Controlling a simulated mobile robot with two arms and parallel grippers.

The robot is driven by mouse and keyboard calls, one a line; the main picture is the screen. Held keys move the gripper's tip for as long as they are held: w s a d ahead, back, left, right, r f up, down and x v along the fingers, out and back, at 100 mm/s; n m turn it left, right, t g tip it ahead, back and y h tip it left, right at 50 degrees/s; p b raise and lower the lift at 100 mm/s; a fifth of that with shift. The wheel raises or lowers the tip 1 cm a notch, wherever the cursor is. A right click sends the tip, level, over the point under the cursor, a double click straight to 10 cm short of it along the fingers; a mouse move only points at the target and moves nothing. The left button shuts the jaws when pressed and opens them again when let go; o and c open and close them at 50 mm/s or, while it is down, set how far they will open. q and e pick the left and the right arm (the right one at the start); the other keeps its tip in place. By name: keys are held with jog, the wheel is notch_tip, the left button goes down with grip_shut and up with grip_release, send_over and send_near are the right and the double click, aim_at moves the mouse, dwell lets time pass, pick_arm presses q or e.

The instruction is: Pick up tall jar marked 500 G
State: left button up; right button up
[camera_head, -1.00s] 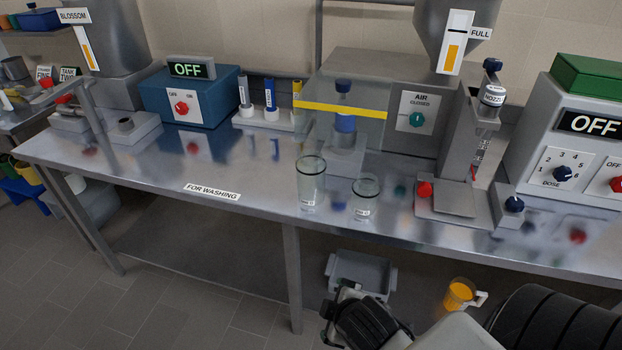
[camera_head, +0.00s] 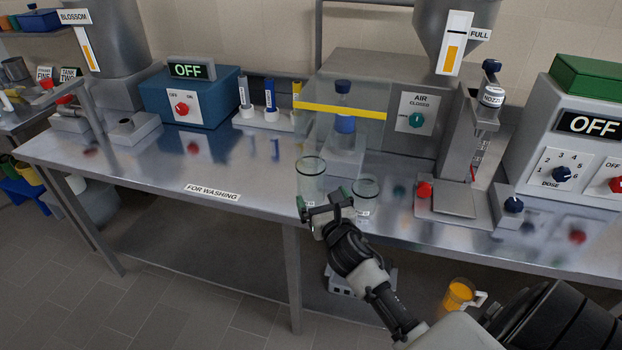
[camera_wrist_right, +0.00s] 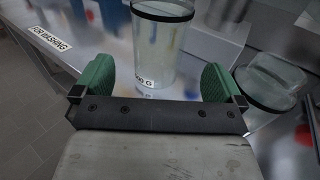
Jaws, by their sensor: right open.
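The tall jar (camera_head: 311,177) is clear glass with a dark rim and stands upright on the steel bench, near its front edge. In the right wrist view the tall jar (camera_wrist_right: 160,45) stands ahead, between the lines of the fingers, its label ending in "G" and partly cut off by the gripper. My right gripper (camera_head: 326,204) is open and empty, just in front of the jar and hiding its lower part. Its green fingers also show in the right wrist view (camera_wrist_right: 158,82). I cannot tell whether they touch the jar. My left gripper is not in view.
A shorter jar (camera_head: 366,188) stands close to the right of the tall one; it also shows in the wrist view (camera_wrist_right: 270,82). A clear guard with a yellow stripe (camera_head: 340,110) is behind. The bench left of the jars, by the FOR WASHING label (camera_head: 212,191), is clear.

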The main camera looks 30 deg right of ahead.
aim_at(312, 180)
jog(key=x, duration=0.8)
jog(key=shift+a+f+p, duration=0.1)
jog(key=shift+f+p, duration=0.05)
jog(key=shift+p, duration=0.25)
jog(key=c, duration=1)
